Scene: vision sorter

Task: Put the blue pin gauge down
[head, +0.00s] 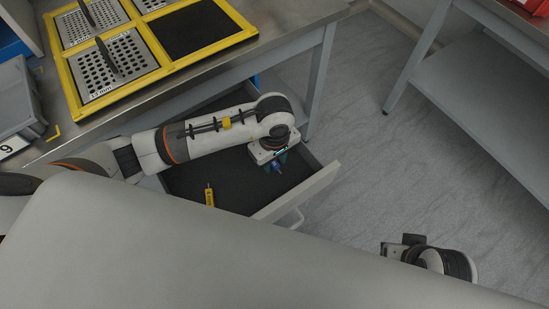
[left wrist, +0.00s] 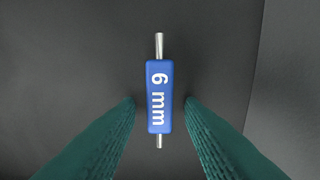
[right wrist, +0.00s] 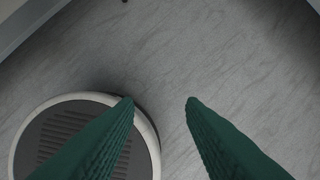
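The blue pin gauge (left wrist: 159,97), marked 6 mm with a metal pin at each end, lies on the dark lining of the open drawer (head: 235,180). In the head view the blue pin gauge (head: 277,168) shows just below my left gripper (head: 277,161). In the left wrist view the green fingers of my left gripper (left wrist: 159,103) stand open on either side of the gauge, with a gap on both sides. My right gripper (right wrist: 159,102) is open and empty above the floor; its fingers are not visible in the head view.
A yellow pin gauge (head: 209,195) lies in the same drawer, to the left. The drawer front (head: 297,192) stands out from under the bench. A yellow-framed tray (head: 215,49) with perforated plates sits on the bench top. Another bench (head: 480,90) stands right, with clear floor between.

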